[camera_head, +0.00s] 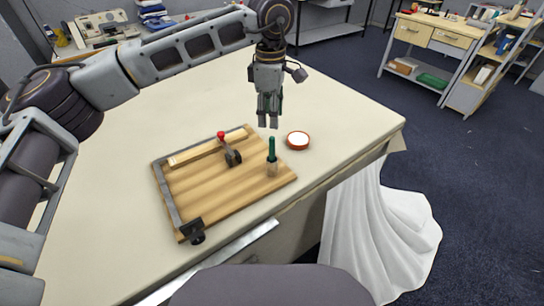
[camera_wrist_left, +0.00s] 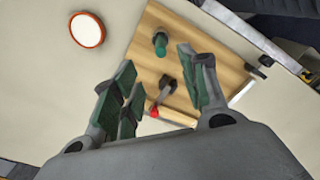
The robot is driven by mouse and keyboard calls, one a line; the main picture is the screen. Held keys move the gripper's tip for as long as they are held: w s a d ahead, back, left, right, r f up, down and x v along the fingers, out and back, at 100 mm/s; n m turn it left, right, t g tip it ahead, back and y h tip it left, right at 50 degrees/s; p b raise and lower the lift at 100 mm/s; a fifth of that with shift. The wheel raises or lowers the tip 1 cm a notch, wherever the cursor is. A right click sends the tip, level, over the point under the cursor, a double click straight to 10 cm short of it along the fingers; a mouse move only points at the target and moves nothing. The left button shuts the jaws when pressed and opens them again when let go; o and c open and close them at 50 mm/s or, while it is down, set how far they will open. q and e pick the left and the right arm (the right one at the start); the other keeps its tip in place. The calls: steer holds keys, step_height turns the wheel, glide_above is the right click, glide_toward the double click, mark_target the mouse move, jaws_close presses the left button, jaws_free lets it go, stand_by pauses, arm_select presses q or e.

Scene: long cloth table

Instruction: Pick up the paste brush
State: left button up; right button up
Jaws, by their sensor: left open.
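The paste brush (camera_head: 271,150) has a dark green handle and stands upright on the right part of the wooden board (camera_head: 205,192). Its lower end is a paler block; whether that is the brush's own or a holder, I cannot tell. In the left wrist view the brush (camera_wrist_left: 160,42) is seen nearly end-on, beyond the fingers. My left gripper (camera_head: 268,117) points down above the table, behind the brush in the head view. It is open and empty; the wrist view shows its green-padded fingers (camera_wrist_left: 158,82) spread apart. My right gripper is not in view.
A round dish with a white top and reddish rim (camera_head: 298,140) sits right of the board. A red-knobbed clamp (camera_head: 230,152) and a pale strip (camera_head: 205,148) are on the board. A white cloth (camera_head: 378,235) hangs at the table's right edge. The table's left is clear.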

arm_select(q)
glide_above(272, 156)
steer(key=w, duration=0.1)
steer(key=f, duration=0.7)
steer(key=shift+w+a, duration=0.1)
steer(key=shift+a, duration=0.1)
steer(key=shift+f, duration=0.15)
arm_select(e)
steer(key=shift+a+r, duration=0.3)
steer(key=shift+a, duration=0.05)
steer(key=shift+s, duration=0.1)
arm_select(q)
steer(key=shift+f+p, duration=0.1)
steer(key=shift+p, duration=0.2)
